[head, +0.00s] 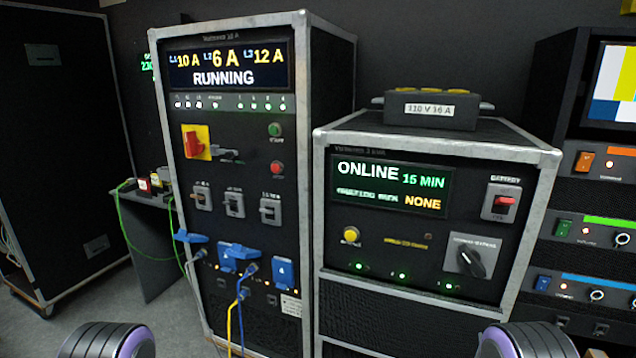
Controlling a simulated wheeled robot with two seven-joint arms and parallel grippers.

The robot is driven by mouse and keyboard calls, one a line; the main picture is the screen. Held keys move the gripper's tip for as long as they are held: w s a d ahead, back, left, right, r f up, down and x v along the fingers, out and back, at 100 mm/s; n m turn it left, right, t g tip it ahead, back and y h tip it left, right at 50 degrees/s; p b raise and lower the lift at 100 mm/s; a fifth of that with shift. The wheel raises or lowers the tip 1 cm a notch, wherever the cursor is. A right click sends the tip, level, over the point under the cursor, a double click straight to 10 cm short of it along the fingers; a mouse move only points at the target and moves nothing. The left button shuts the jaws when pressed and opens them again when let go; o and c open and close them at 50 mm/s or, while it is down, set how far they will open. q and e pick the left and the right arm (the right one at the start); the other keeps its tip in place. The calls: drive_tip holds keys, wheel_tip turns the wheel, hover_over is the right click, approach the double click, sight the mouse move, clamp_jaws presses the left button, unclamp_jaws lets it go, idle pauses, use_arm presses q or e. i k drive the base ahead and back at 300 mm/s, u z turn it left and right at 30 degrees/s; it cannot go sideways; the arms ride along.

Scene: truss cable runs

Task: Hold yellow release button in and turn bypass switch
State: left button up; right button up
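The yellow release button (350,236) is on the front panel of the right-hand rack unit, left of centre and below its display. The bypass switch (470,257) is a black rotary knob on a grey plate at the lower right of the same panel. Its pointer is tilted, running from upper left to lower right. The unit's display (390,187) reads ONLINE, 15 MIN and NONE. Neither gripper shows; only rounded, purple-ringed parts of my arms are at the bottom edge, well below the panel. Nothing touches the button or the switch.
A taller rack (245,190) stands left, with a red-yellow switch (196,141), blue connectors and hanging cables. A black box (432,108) sits on top of the right unit. Another rack (590,220) with a screen is at far right. A red battery switch (503,201) is above the bypass switch.

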sight(350, 235)
drive_tip(key=z, duration=0.25)
drive_tip(key=i, duration=0.85)
drive_tip(key=z, duration=0.45)
